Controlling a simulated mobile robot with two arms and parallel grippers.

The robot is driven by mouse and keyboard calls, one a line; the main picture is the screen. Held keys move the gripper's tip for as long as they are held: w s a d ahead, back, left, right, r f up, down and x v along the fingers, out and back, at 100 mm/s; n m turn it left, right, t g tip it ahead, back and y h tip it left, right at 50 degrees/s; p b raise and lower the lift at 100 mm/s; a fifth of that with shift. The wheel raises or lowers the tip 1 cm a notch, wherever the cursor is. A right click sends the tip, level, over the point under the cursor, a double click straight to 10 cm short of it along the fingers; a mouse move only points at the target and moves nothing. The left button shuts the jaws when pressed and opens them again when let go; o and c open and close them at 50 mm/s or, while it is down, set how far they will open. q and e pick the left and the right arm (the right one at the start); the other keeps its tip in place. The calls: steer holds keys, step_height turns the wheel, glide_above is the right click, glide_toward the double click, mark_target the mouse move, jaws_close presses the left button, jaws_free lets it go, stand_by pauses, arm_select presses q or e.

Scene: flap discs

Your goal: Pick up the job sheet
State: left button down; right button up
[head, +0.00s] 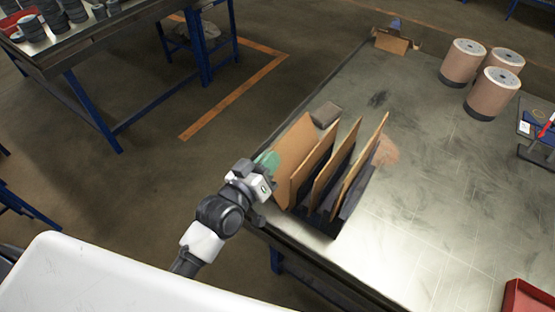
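I cannot make out for certain which thing is the job sheet. A dark rack (325,226) near the table's left edge holds several upright brown boards or folders (331,172). My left gripper (262,182) is at the left side of this rack, close to its leftmost brown board. Its fingers are too small and partly hidden, so I cannot tell whether they are open or hold anything. A green round thing (269,160) shows just behind the gripper, partly hidden by it. My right gripper is not in view.
The metal-topped table (430,170) has a clear middle. A grey block (326,114) lies behind the rack. Brown-sided cylinders (463,63) stand at the back right. A stand (539,150) and a red tray (527,300) are at the right. Another table (98,38) stands at upper left.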

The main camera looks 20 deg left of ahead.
arm_select(q)
steer(key=w+r+b, duration=0.1)
steer(key=w+r, duration=0.3)
steer(key=w, duration=0.3)
steer(key=w+d+r+b, duration=0.1)
steer(key=w+r+b, duration=0.1)
steer(key=w+r, duration=0.2)
steer(key=w, duration=0.3)
stand_by(0.4)
